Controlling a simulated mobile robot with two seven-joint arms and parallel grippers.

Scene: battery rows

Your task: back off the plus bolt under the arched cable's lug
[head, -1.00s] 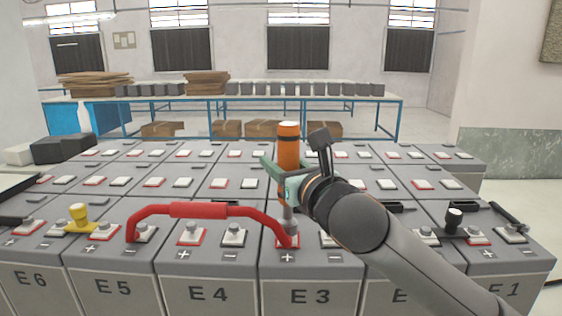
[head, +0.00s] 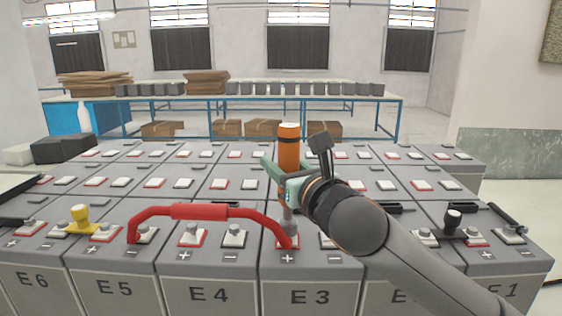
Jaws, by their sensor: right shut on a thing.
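The red arched cable (head: 199,212) spans from the minus post of block E5 to the plus post of block E3. Its right-hand lug (head: 288,241) sits at the E3 plus post. My right gripper (head: 287,188) is shut on an upright tool with an orange handle (head: 289,150). The tool's grey shaft (head: 288,218) reaches down to the lug at the E3 plus post. The plus bolt is hidden under the tool's end. My left gripper is not in view.
Battery blocks with raised terminals fill the foreground in rows. A yellow-capped piece (head: 80,217) stands between E6 and E5. A black-knobbed piece (head: 453,220) stands near E1. My right arm covers part of E2. A blue-framed bench (head: 230,98) stands behind.

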